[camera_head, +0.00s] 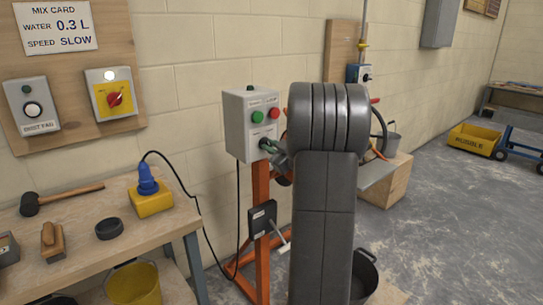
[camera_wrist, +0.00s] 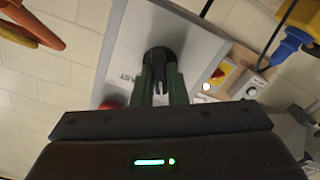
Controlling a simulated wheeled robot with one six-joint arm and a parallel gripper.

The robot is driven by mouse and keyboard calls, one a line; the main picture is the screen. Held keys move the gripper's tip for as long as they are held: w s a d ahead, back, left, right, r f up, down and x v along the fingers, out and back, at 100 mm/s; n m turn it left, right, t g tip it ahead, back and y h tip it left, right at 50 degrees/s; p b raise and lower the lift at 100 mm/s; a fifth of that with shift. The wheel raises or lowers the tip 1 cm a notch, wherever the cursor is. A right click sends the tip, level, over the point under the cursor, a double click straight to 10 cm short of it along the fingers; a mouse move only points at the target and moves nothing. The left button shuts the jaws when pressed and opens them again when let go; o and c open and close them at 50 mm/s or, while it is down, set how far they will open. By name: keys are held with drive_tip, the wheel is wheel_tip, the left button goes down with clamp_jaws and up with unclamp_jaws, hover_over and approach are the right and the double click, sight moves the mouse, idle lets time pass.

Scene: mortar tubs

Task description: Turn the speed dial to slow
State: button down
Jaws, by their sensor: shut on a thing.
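The grey control box (camera_head: 236,128) stands on an orange frame, with a green button (camera_head: 257,117) and a red button (camera_head: 273,113) on its face. The black speed dial (camera_wrist: 158,54) is low on that face. My gripper (camera_head: 270,148) reaches the dial from the right. In the wrist view its green fingers (camera_wrist: 158,78) are shut on the dial, one on each side. The dial's pointer and most of its printed labels are hidden or too small to read, so its setting cannot be told. A mix card (camera_head: 55,28) on the wall reads speed SLOW.
A yellow-plated red switch (camera_head: 114,98) and a grey switch box (camera_head: 32,105) are on a board at left. The workbench (camera_head: 85,255) holds a mallet, a brush and a blue plug (camera_head: 148,182) in a yellow socket. A cable hangs beside the orange frame (camera_head: 261,205).

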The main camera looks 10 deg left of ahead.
drive_tip(key=shift+f+n+b, duration=0.15)
drive_tip(key=shift+n+b, duration=0.25)
drive_tip(key=shift+n, duration=0.2)
drive_tip(key=c, duration=1.4)
unclamp_jaws()
drive_tip(key=shift+c, duration=0.2)
drive_tip(key=v, duration=1.4)
drive_tip(key=shift+a, duration=0.1)
drive_tip(key=x, duration=1.3)
drive_tip(key=shift+w+a, duration=0.3)
